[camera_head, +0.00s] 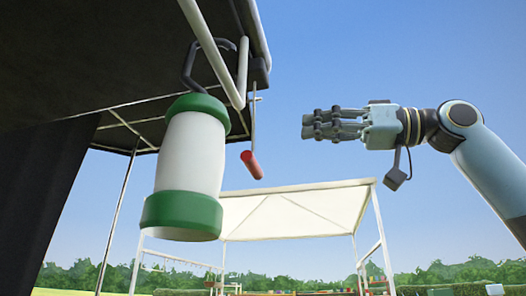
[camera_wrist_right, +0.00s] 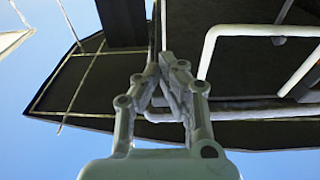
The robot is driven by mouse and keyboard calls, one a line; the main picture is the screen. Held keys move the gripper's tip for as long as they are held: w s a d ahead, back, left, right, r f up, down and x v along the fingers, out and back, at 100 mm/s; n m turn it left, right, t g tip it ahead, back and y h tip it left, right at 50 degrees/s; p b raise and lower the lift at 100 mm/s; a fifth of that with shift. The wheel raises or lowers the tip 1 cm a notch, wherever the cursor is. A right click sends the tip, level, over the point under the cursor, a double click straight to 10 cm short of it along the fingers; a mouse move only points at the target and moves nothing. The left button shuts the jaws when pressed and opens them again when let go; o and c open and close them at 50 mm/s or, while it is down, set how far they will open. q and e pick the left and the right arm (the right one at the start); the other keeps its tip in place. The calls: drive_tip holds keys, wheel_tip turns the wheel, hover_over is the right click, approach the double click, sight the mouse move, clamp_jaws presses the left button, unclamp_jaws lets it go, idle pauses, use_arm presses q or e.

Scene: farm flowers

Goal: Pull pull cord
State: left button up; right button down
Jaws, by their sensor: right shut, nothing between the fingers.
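The pull cord (camera_head: 254,120) hangs from the canopy frame in the head view, with a red cylindrical handle (camera_head: 252,165) at its lower end, slightly tilted. My right gripper (camera_head: 307,124) is to the right of the cord, pointing left at it, a little higher than the red handle. Its fingers are shut and empty, apart from the cord in the picture. The right wrist view shows the fingertips (camera_wrist_right: 160,58) meeting against the dark canopy. I cannot make out the red handle in that view. My left gripper is not in view.
A green and white lantern (camera_head: 190,165) hangs from a black hook left of the cord. White pipes (camera_head: 222,68) run under the dark canopy (camera_head: 75,60) above. A white-roofed stall (camera_head: 295,212) stands behind. Open sky surrounds my right gripper.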

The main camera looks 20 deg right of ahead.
drive_tip(key=shift+s, duration=0.1)
drive_tip(key=r+p, duration=0.2)
drive_tip(key=p, duration=0.5)
hover_over(253, 166)
drive_tip(key=w+d, duration=0.1)
drive_tip(key=w, duration=0.1)
drive_tip(key=shift+s+d, duration=0.15)
drive_tip(key=shift+s, duration=0.05)
drive_tip(key=f, duration=0.4)
drive_tip(key=shift+s+d+f, duration=0.25)
drive_tip(key=shift+d+f, duration=0.05)
drive_tip(key=shift+d, duration=0.1)
drive_tip(key=shift+d, duration=0.1)
